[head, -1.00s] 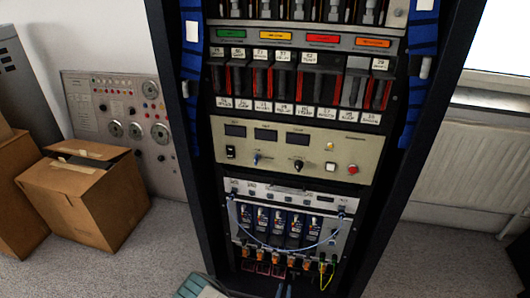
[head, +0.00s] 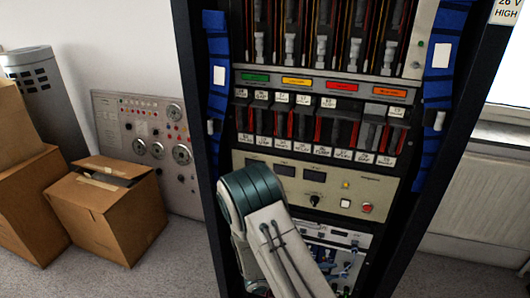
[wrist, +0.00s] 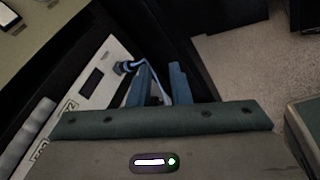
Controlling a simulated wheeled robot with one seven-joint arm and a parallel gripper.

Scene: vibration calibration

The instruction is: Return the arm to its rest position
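My arm (head: 260,215), teal and light grey, rises in front of the lower left of the black equipment rack (head: 205,190) in the head view. It hides part of the beige control panel and much of the lower cable panel (head: 352,243). My gripper (wrist: 160,85) shows in the wrist view with its two blue-grey fingers apart and a gap between them. A light blue cable (wrist: 136,66) runs from a plug on a pale panel (wrist: 75,112) and passes at or behind the fingers. I see nothing clearly gripped. The gripper itself is hidden in the head view.
Cardboard boxes (head: 110,215) stand on the grey floor at the left. A grey panel with dials (head: 185,175) leans against the wall behind them. A radiator (head: 470,210) is at the right. Floor between boxes and rack is open.

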